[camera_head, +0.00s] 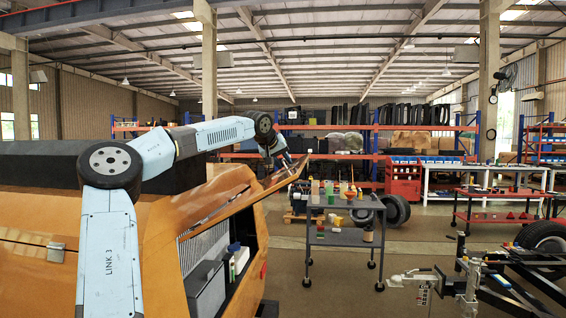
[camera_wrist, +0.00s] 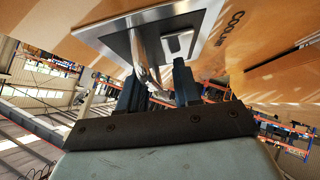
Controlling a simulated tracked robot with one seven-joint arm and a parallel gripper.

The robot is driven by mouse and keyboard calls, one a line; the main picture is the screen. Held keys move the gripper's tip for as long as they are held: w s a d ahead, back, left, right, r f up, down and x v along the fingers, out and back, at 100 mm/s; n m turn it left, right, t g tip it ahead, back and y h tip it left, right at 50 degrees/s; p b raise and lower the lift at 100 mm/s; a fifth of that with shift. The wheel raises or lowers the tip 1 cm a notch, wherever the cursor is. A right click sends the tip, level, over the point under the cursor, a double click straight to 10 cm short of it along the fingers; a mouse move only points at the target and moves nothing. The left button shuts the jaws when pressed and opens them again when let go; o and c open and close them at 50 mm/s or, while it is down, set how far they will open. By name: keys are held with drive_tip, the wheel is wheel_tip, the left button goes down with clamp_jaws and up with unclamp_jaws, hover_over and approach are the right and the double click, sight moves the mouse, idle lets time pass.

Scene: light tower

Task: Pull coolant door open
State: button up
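The orange coolant door (camera_head: 228,200) is swung up and outward, leaving a gap to the compartment below. In the wrist view, the door (camera_wrist: 205,60) carries partly visible "COOLANT" lettering and a silver latch plate (camera_wrist: 115,40) with a paddle handle (camera_wrist: 145,65). My gripper (camera_wrist: 158,90) has its two dark fingers apart, at the latch, with the handle's free end between them. The handle lies nearer the left finger, and I cannot tell if they touch. In the head view, my gripper (camera_head: 283,161) is at the door's outer edge, small and partly hidden.
Inside the orange machine body (camera_head: 165,235) are a grey box (camera_head: 206,290) and small bottles (camera_head: 232,266). A grey wheeled cart (camera_head: 343,203) with coloured items stands beyond the door. A trailer hitch frame (camera_head: 490,280) is at lower right. Floor between them is clear.

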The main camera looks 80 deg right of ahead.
drive_tip(key=shift+r, duration=0.1)
drive_tip(key=v, duration=1.3)
drive_tip(key=shift+w+a, duration=0.15)
drive_tip(key=shift+a, duration=0.15)
